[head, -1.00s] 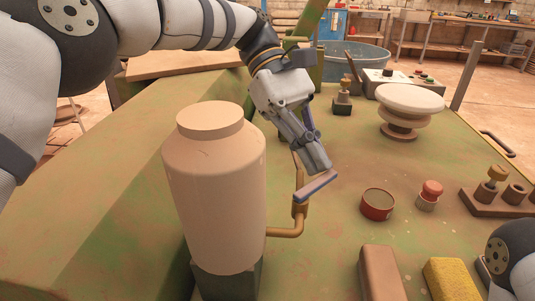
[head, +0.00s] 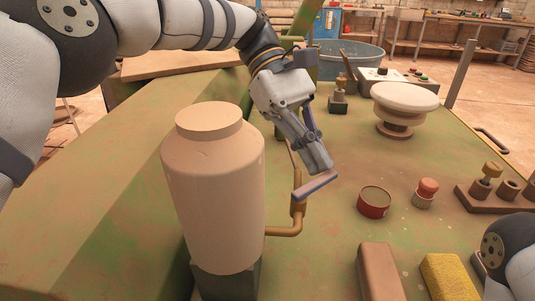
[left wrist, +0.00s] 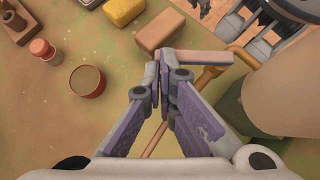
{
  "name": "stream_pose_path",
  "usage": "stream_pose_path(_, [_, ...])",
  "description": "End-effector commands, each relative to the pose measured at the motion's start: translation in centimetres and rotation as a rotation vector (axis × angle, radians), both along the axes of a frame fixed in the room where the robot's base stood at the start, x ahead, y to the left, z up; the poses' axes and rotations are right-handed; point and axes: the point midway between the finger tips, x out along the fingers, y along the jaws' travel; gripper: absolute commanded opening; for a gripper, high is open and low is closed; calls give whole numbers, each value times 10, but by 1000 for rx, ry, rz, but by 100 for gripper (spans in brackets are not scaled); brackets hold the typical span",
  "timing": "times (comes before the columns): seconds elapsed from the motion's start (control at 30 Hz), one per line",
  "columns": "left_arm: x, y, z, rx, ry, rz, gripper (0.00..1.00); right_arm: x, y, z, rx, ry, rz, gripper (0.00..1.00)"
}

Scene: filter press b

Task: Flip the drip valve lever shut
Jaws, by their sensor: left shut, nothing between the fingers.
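The drip valve lever (head: 316,185) is a flat greyish-mauve bar on the brass valve body (head: 298,205), beside the large cream jar-shaped vessel (head: 213,200). In the head view it slants up to the right. In the left wrist view the lever (left wrist: 200,57) lies crosswise just beyond the fingertips. My left gripper (head: 322,166) is shut and empty, its tips pointing down at the lever's far side. Tips and lever look very close; I cannot tell if they touch. The left wrist view shows the closed fingers (left wrist: 163,65).
A brass pipe (head: 284,231) joins the valve to the vessel. A red tin (head: 374,202), a red-topped knob (head: 426,192), a brown block (head: 378,272) and a yellow sponge (head: 446,276) stand on the green bench to the right. A white round handwheel-like piece (head: 405,97) stands farther back.

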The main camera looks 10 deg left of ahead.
Motion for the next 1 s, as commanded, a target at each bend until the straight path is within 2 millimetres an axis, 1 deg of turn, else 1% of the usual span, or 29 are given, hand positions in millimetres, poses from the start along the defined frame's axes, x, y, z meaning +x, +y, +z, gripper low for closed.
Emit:
stream_pose_path(0.77, [-1,-3,0,0,1,1,0,1,0,1,0,-3,0,40])
stream_pose_path(1.0, [-4,1,3,0,-3,1,0,7,0,7,0,-23,0,40])
